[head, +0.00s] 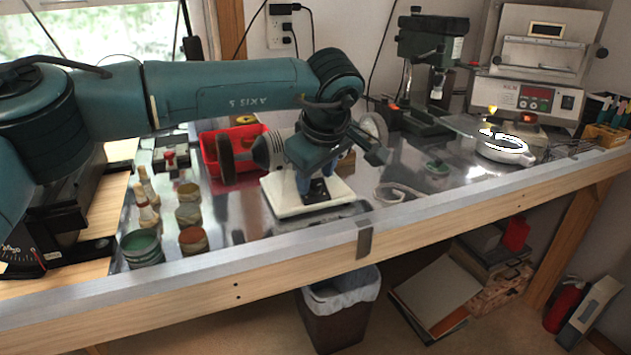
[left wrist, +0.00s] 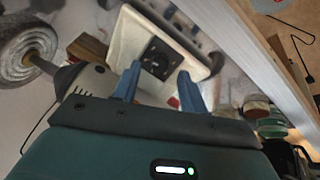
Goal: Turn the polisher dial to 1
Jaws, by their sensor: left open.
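The polisher is a grey motor body (head: 268,150) with a wheel at each end, on a white base (head: 285,205). A dark dial plate (head: 317,190) is on the base's front part. It also shows in the left wrist view (left wrist: 158,58), with a round dark dial at its middle. My left gripper (head: 317,188) points down over the plate. In the left wrist view its blue fingers (left wrist: 159,72) are apart, one on each side of the dial in the picture. I cannot tell whether they touch it. The dial's setting is too small to read. My right gripper is not in view.
A red tray (head: 209,148) stands behind the polisher. Several jars, such as a green one (head: 142,248), stand to the left. A drill press (head: 430,60) and a furnace (head: 535,70) are at the back right. The bench's front edge (head: 400,213) is close to the polisher base.

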